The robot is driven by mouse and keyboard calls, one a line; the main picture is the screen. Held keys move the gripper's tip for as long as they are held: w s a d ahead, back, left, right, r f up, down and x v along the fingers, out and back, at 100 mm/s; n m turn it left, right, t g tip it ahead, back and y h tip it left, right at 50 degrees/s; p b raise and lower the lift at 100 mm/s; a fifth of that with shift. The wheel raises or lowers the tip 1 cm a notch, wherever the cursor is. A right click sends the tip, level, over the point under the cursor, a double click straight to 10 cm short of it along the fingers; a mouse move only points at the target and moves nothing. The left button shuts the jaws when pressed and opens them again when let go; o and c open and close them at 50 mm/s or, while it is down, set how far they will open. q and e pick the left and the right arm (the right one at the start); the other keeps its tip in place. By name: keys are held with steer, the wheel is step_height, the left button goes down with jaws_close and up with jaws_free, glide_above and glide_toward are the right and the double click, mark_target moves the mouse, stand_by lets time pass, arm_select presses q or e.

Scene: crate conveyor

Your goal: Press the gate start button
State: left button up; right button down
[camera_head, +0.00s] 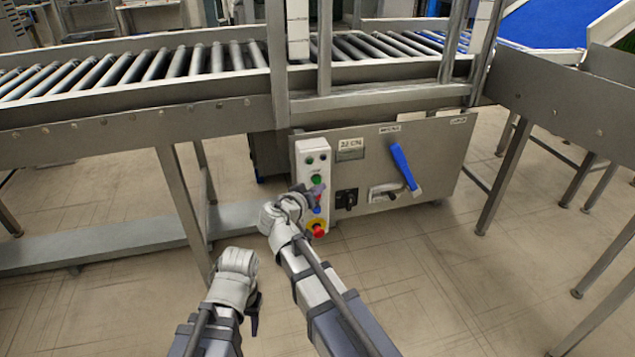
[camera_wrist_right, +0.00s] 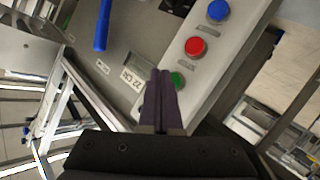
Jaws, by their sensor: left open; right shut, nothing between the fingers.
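The white control box (camera_head: 300,160) is on the left of the grey panel under the conveyor. In the right wrist view it carries a green button (camera_wrist_right: 178,80), a red button (camera_wrist_right: 195,46) and a blue button (camera_wrist_right: 218,10); their labels are too small to read. The green button also shows in the head view (camera_head: 316,181). My right gripper (camera_wrist_right: 160,74) is shut and empty, its tips just beside the green button and overlapping its edge in the picture. I cannot tell whether they touch. My left gripper (camera_head: 254,312) is open, low and away from the panel.
A red emergency stop (camera_head: 318,231) on yellow sits low on the box. A black rotary switch (camera_head: 346,198) and a blue lever handle (camera_head: 404,166) are to the right on the panel. The roller conveyor (camera_head: 150,68) runs above. The floor in front is clear.

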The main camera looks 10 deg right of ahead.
steer(key=shift+w, duration=0.1)
stand_by(0.7)
steer(key=shift+w, duration=0.35)
